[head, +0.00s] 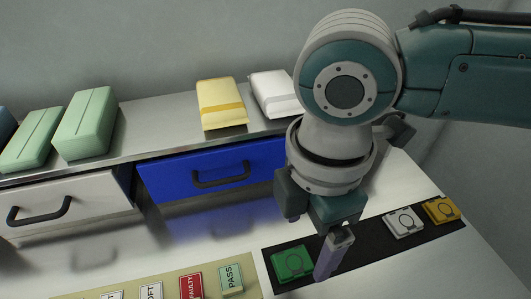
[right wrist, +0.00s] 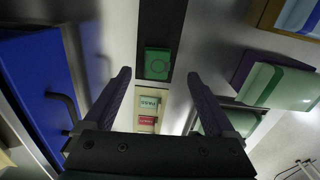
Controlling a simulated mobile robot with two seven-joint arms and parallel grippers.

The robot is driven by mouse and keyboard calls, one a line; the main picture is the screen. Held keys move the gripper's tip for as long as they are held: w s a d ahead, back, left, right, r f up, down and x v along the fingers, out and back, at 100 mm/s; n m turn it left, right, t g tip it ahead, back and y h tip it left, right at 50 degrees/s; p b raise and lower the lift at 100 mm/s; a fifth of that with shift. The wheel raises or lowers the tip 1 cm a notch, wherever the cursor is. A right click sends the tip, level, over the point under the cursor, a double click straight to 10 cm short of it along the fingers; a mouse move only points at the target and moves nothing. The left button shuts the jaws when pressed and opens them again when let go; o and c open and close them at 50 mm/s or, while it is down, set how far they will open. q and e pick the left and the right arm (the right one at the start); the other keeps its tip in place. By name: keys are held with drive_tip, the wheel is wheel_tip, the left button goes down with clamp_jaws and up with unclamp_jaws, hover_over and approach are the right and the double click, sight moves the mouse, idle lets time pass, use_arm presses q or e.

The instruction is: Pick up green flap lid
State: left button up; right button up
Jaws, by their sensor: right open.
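The green flap lid (head: 293,262) is a square piece with a ring mark, lying on the left end of a black strip (head: 368,243) in the head view. In the right wrist view the green flap lid (right wrist: 157,63) shows beyond the fingertips, centred between them. My right gripper (head: 325,272) points down just right of the lid in the head view, and appears apart from it. In the right wrist view its two fingers (right wrist: 159,76) are spread wide with nothing between them. My left gripper is out of view.
A white lid (head: 403,222) and a yellow lid (head: 440,210) lie farther right on the strip. Cards, including red FAULTY (head: 191,286) and green PASS (head: 231,279), lie left. Blue (head: 215,179) and white (head: 60,205) drawers stand behind, beneath a shelf with wrapped packs (head: 221,103).

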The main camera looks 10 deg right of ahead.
sight(296, 260)
drive_tip(key=f, duration=0.2)
drive_tip(key=f+b, duration=0.1)
drive_tip(key=f, duration=0.3)
drive_tip(key=shift+w+a, duration=0.2)
drive_tip(key=shift+a, duration=0.15)
drive_tip(key=shift+c, duration=0.2)
drive_tip(key=c, duration=1.4)
